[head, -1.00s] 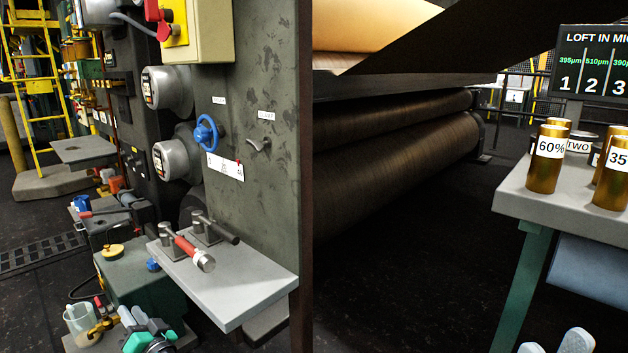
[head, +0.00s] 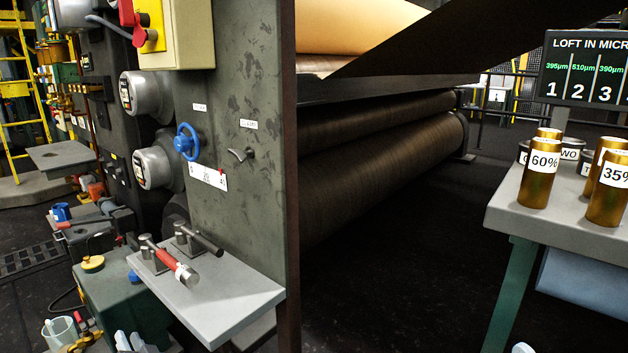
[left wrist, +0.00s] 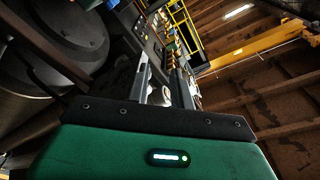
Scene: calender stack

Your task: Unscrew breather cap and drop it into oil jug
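The yellow breather cap (head: 92,263) sits on top of the green housing (head: 125,295) at the lower left of the head view. The translucent oil jug (head: 60,330) stands in front of that housing, near the bottom edge, with its lower part cut off. My left gripper (head: 130,342) shows only its pale fingertips at the bottom edge, right of the jug and apart from the cap. In the left wrist view the left gripper (left wrist: 164,88) has a gap between its fingers and looks open and empty. My right gripper (head: 522,348) shows only one pale tip.
A grey shelf (head: 225,305) with a red-handled tool (head: 172,262) juts out right of the housing. A dark panel with a blue handwheel (head: 186,142) rises behind it. A table (head: 505,205) with gold cylinders stands at right. The dark floor between is clear.

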